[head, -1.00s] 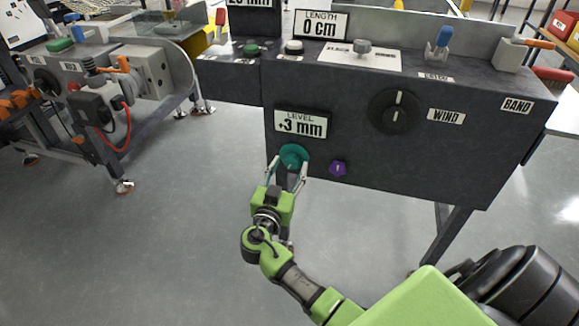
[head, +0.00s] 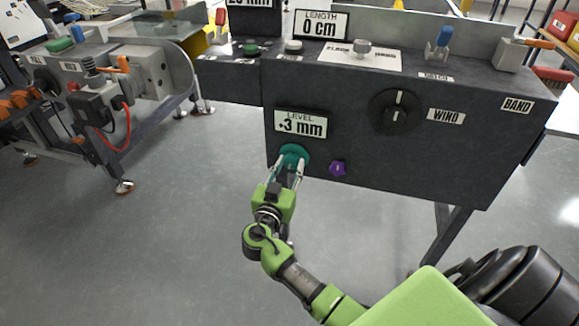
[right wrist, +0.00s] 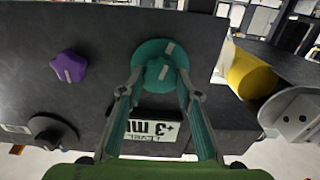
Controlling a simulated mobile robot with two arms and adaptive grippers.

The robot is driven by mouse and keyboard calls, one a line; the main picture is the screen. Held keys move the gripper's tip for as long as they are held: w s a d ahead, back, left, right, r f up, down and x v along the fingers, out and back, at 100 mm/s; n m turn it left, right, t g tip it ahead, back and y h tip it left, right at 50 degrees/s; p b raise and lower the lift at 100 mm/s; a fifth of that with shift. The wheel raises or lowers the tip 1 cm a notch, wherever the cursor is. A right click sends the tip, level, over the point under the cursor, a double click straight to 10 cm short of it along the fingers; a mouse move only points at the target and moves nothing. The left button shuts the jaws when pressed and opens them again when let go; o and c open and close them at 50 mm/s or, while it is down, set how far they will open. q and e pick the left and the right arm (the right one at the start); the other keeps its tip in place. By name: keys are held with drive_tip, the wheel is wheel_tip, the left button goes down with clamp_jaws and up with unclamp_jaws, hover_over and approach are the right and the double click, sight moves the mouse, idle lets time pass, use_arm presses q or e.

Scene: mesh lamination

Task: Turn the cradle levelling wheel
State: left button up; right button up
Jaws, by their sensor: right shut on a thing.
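The teal levelling wheel (head: 293,155) is on the front of the dark console, below the LEVEL display (head: 301,124), which reads +3 mm. My right gripper (head: 289,166) reaches up to it from below and is shut on its hub. In the right wrist view the two fingers of the gripper (right wrist: 159,75) stand on either side of the wheel's hub (right wrist: 158,71), over the larger teal disc (right wrist: 158,47). A pale mark shows on the wheel. My left gripper is not in view.
A purple knob (head: 338,168) sits close to the right of the wheel. A black WIND dial (head: 396,111) is higher on the same console face. A LENGTH display (head: 321,24) reads 0 cm. The floor in front is clear.

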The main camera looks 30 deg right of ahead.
drive_tip(key=shift+n, duration=3.2)
drive_tip(key=n+p, duration=0.1)
drive_tip(key=n, duration=0.3)
drive_tip(key=shift+n, duration=0.3)
drive_tip(key=n+p, duration=0.1)
drive_tip(key=n, duration=0.2)
drive_tip(key=shift+r+n+p, duration=0.1)
drive_tip(key=shift+n+p, duration=0.2)
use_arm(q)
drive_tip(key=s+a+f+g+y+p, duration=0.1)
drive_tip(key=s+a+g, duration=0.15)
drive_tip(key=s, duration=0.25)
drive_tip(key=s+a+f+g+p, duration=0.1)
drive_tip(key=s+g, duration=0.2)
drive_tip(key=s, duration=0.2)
use_arm(e)
drive_tip(key=n, duration=0.3)
drive_tip(key=shift+n, duration=0.4)
drive_tip(key=n+p, duration=0.2)
drive_tip(key=n, duration=0.2)
drive_tip(key=shift+a, duration=0.1)
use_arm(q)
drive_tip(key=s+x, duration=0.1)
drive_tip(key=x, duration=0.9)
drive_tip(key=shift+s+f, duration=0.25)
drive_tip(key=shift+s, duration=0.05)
use_arm(e)
drive_tip(key=shift+f+n, duration=0.2)
drive_tip(key=shift+n, duration=0.3)
